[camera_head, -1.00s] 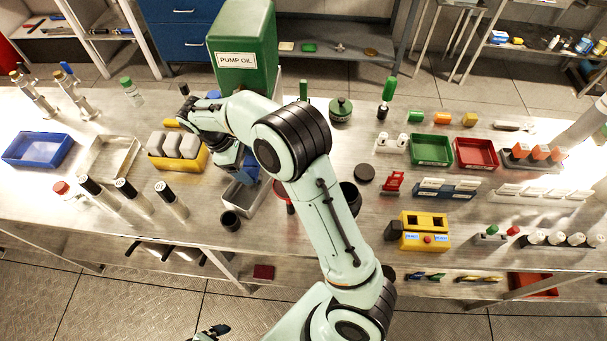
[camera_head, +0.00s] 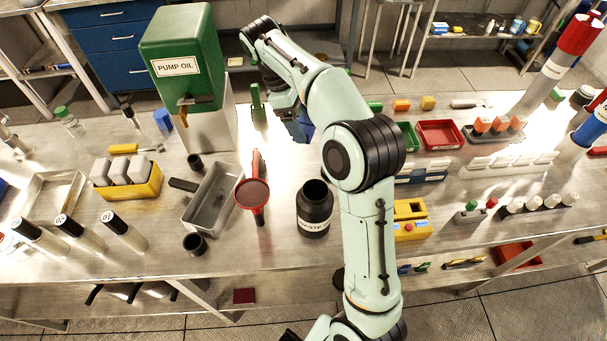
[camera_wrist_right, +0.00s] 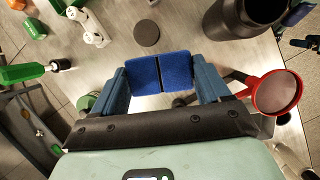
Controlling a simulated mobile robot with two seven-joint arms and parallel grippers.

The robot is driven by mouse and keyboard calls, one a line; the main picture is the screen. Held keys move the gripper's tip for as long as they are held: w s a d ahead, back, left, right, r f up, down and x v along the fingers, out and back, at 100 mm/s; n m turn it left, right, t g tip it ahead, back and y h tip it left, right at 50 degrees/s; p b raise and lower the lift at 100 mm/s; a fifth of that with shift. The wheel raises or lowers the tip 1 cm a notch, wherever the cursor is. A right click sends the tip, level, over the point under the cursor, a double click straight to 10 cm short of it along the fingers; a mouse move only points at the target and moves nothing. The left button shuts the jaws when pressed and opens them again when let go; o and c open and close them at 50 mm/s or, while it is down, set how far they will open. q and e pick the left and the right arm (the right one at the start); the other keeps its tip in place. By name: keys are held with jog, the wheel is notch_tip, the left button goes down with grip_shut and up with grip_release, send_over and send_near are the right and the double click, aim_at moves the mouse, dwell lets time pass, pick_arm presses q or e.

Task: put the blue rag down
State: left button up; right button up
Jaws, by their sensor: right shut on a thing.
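The blue rag (camera_wrist_right: 145,76) lies between the fingers of my right gripper (camera_wrist_right: 162,84) in the right wrist view, with a dark line down its middle. The gripper is shut on it. In the head view my right gripper (camera_head: 298,127) is over the back middle of the bench, right of the green pump oil can (camera_head: 185,50). Only a little blue shows there, and my arm hides part of the bench below. I cannot tell whether the rag touches the bench.
Green and red trays (camera_head: 441,147) are to the right. A bare bright patch of bench lies behind the jar.

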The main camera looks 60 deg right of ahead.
notch_tip(320, 180, down, 13)
jog(key=b, duration=0.2)
jog(key=shift+b, duration=0.3)
pick_arm(q)
jog(key=shift+s+f+b, duration=0.1)
jog(key=shift+s+f, duration=0.2)
jog(key=shift+f, duration=0.4)
jog(key=shift+s+f+b, duration=0.15)
jog(key=shift+s+f, duration=0.15)
jog(key=shift+f, duration=0.35)
jog(key=shift+s+f+b, duration=0.1)
jog(key=shift+s+f, duration=0.2)
jog(key=shift+f, duration=0.4)
pick_arm(e)
jog(key=shift+f, duration=2.55)
jog(key=shift+f, duration=0.1)
jog(key=o, duration=1.1)
jog(key=shift+f, duration=0.1)
pick_arm(q)
jog(key=r+p, duration=0.1)
jog(key=w+r+p, duration=0.1)
jog(key=r, duration=0.1)
jog(key=shift+w+p, duration=0.1)
jog(key=shift+p, duration=0.3)
pick_arm(e)
jog(key=v, duration=1.2)
jog(key=shift+r, duration=0.2)
